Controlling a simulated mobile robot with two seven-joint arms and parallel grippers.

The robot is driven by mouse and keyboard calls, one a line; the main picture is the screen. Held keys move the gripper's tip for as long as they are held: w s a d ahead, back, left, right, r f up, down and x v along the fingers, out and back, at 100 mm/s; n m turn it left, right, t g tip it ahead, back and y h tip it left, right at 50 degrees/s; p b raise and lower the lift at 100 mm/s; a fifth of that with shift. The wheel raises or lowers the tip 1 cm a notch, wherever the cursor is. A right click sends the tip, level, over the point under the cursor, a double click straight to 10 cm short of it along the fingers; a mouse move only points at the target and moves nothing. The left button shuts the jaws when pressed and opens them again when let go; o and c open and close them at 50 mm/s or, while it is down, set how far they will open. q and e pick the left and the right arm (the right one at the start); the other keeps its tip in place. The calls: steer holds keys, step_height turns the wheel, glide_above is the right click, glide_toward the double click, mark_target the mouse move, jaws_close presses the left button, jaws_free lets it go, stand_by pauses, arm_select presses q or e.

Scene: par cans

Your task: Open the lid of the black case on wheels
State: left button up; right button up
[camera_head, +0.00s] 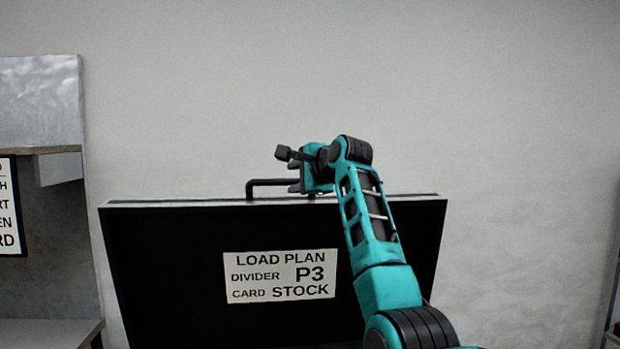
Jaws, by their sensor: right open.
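The lid (180,275) of the black case stands raised and upright, its dark inner face towards me. A white label on it reads "LOAD PLAN DIVIDER P3 CARD STOCK". A black bar handle (251,186) sticks up from the middle of the lid's top edge. My right gripper (290,171) is open at the top edge, just above the handle bar and pointing left; it hides the handle's right part. Whether it touches the handle I cannot tell. The case's lower body and wheels are out of view. My left gripper is not in view.
A grey shelf unit (60,150) with a partly cut-off sign (9,205) stands at the left, close to the lid's left edge. A plain pale wall (480,90) is behind the lid. The space above the lid and to its right looks clear.

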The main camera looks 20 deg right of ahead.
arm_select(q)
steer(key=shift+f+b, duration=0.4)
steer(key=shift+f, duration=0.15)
arm_select(e)
steer(key=shift+v, duration=2.9)
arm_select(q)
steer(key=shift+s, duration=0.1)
